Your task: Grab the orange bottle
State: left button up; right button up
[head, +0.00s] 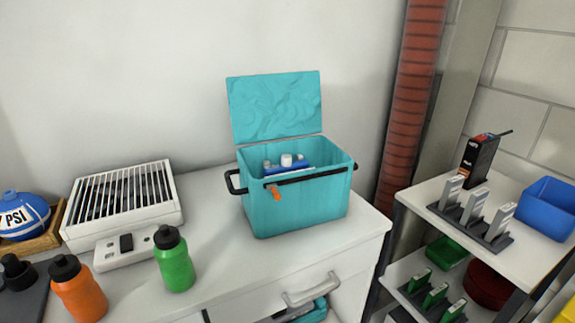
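The orange bottle (80,293) with a black cap stands at the lower left of the head view, near the front of the white cabinet top. Neither of my grippers shows in the head view.
A white slatted heater (137,237) stands behind the bottles. A blue gas canister (22,216) is at the far left. An open teal cooler (297,208) stands right on the white cabinet top (222,277). A white shelf unit (535,243) is further right.

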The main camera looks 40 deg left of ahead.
aim_at(73, 282)
jog(key=u, duration=2.6)
jog(key=j+z, duration=0.1)
jog(key=j, duration=0.25)
jog(key=i, duration=0.05)
